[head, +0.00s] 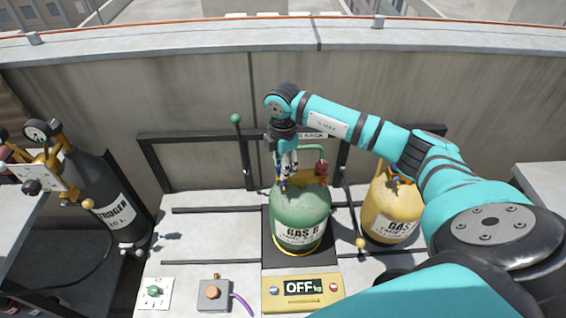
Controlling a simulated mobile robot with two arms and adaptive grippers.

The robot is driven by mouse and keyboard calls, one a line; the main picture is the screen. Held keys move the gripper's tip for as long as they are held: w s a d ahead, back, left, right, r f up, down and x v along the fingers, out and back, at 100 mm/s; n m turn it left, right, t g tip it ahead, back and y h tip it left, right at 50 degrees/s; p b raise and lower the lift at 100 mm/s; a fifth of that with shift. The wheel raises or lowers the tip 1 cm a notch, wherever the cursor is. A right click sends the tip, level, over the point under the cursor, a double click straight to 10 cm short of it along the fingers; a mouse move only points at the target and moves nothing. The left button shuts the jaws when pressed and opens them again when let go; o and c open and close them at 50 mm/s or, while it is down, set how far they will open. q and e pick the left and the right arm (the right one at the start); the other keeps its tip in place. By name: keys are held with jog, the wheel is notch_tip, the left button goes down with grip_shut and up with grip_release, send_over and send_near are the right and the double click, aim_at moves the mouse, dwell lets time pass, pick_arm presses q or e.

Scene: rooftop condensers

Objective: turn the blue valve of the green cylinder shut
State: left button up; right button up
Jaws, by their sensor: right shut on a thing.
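The green cylinder (302,217), labelled GAS G, stands upright on the dark platform of a scale in the middle of the head view. A red valve (321,168) is at its top right, under a green handle. My right gripper (285,173) points down at the top left of the cylinder. It is shut on the blue valve (282,186), of which only a small part shows below the fingers. How far the valve is turned cannot be seen. My left gripper is not in view.
A yellow cylinder (388,212) stands close to the right, partly behind my right arm. A dark nitrogen bottle (105,200) with gauges stands at the left. The scale display (303,287) reads OFF. A black rack bar and the parapet wall (190,95) lie behind.

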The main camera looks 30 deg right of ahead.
jog(key=shift+w+r+m, duration=0.1)
jog(key=shift+r+m, duration=0.05)
jog(key=shift+m, duration=1.05)
jog(key=shift+p, duration=0.3)
jog(key=o, duration=1.1)
jog(key=shift+o, duration=0.2)
notch_tip(320, 180, up, 12)
